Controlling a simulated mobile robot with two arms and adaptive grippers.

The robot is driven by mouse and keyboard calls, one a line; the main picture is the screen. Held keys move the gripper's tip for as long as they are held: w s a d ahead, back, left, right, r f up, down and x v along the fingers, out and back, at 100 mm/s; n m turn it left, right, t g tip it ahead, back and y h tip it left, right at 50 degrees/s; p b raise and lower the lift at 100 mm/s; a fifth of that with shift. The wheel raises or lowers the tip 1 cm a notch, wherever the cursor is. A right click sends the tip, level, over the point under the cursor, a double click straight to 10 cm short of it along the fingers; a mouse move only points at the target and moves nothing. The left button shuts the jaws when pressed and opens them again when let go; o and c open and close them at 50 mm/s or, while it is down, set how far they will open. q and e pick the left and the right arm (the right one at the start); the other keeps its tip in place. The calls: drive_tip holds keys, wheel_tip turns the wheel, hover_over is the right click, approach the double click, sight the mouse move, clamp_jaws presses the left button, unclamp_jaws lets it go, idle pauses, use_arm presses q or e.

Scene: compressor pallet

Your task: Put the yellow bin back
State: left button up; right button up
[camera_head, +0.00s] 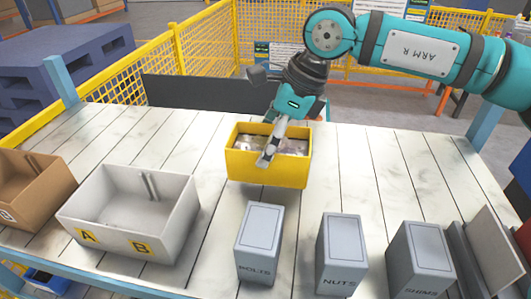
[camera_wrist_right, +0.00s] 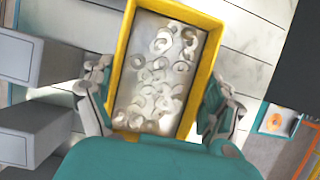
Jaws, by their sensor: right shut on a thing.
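The yellow bin (camera_head: 268,172) is at the middle of the white plank table, behind the grey boxes. In the right wrist view the yellow bin (camera_wrist_right: 208,62) holds many small ring-shaped metal parts. My right gripper (camera_head: 272,145) reaches down from above and is shut on the bin. Its fingers press on two opposite outer sides of the bin in the right wrist view. The bin looks level; I cannot tell whether its base touches the table. My left gripper is not in view.
Grey boxes marked BOLTS (camera_head: 258,250), NUTS (camera_head: 341,260) and SHIMS (camera_head: 418,262) stand along the front. A white bin (camera_head: 120,235) marked A and B and a brown bin (camera_head: 35,195) are at left. Bare table (camera_head: 385,165) lies right of the yellow bin.

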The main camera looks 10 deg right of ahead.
wheel_tip(320, 180, down, 4)
drive_tip(key=shift+w+r+p, duration=0.1)
drive_tip(key=shift+r+p, duration=0.1)
drive_tip(key=shift+p, duration=0.45)
drive_tip(key=shift+f, duration=0.15)
drive_tip(key=shift+f+b, duration=0.2)
drive_tip(key=shift+b, duration=0.1)
drive_tip(key=o, duration=1.4)
drive_tip(key=shift+o, duration=0.4)
drive_tip(key=shift+r, duration=0.15)
